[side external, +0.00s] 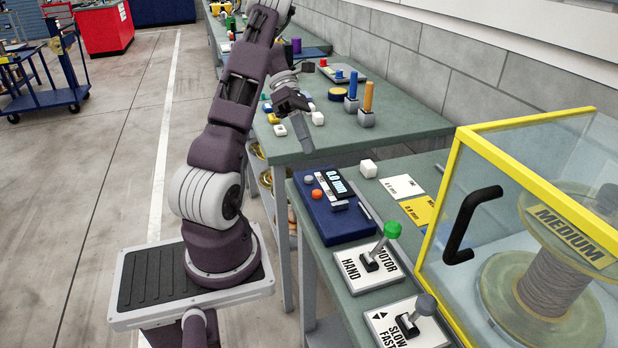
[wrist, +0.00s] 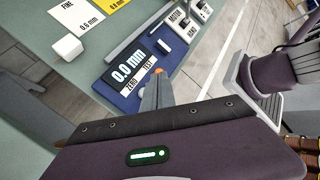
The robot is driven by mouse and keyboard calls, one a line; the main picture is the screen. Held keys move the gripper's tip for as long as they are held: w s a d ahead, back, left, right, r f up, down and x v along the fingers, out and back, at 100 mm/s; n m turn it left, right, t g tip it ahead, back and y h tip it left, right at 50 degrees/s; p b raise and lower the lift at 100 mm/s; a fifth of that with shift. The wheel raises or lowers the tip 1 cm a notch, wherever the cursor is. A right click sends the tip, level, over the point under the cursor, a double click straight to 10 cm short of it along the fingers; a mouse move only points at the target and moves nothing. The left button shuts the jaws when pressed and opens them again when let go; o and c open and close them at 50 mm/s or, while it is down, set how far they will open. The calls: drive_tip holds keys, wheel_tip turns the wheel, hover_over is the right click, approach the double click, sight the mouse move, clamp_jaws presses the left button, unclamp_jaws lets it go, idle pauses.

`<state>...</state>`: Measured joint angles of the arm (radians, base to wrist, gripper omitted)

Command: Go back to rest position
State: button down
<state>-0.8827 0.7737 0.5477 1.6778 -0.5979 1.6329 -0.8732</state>
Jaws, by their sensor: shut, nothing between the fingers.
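My gripper (side external: 303,138) is shut and empty. In the side external view it hangs from my raised arm, pointing down over the gap between the far bench and the near bench. In the wrist view its closed fingertips (wrist: 158,80) overlap the lower edge of the blue gauge (wrist: 138,72), which reads 0.0 mm. The gauge (side external: 342,222) lies on the near bench, in front of the gripper and lower. I cannot tell the exact height between them.
A white cube (side external: 368,168) and label cards (side external: 403,187) lie behind the gauge. A yellow-framed clear guard (side external: 455,190) encloses the MEDIUM spool (side external: 555,280). The floor left of my base is clear.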

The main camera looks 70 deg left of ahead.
idle(0.7)
drive_tip(key=w+d+r+m+g+y, duration=0.1)
drive_tip(key=d+r+m+y, duration=0.1)
drive_tip(key=d+r+m, duration=0.5)
drive_tip(key=w+d+r+m+g+y, duration=0.1)
drive_tip(key=d+r+m+y, duration=0.15)
drive_tip(key=d+m, duration=0.4)
drive_tip(key=s+d+r+m+t+y, duration=0.1)
drive_tip(key=s+d+m+t+y, duration=0.1)
drive_tip(key=s+d+m, duration=0.3)
drive_tip(key=s+d+r+m+t+y, duration=0.1)
drive_tip(key=s+d+m, duration=0.4)
drive_tip(key=d+m, duration=0.5)
drive_tip(key=m+t+y, duration=0.1)
drive_tip(key=t, duration=0.1)
drive_tip(key=shift+r+t, duration=0.3)
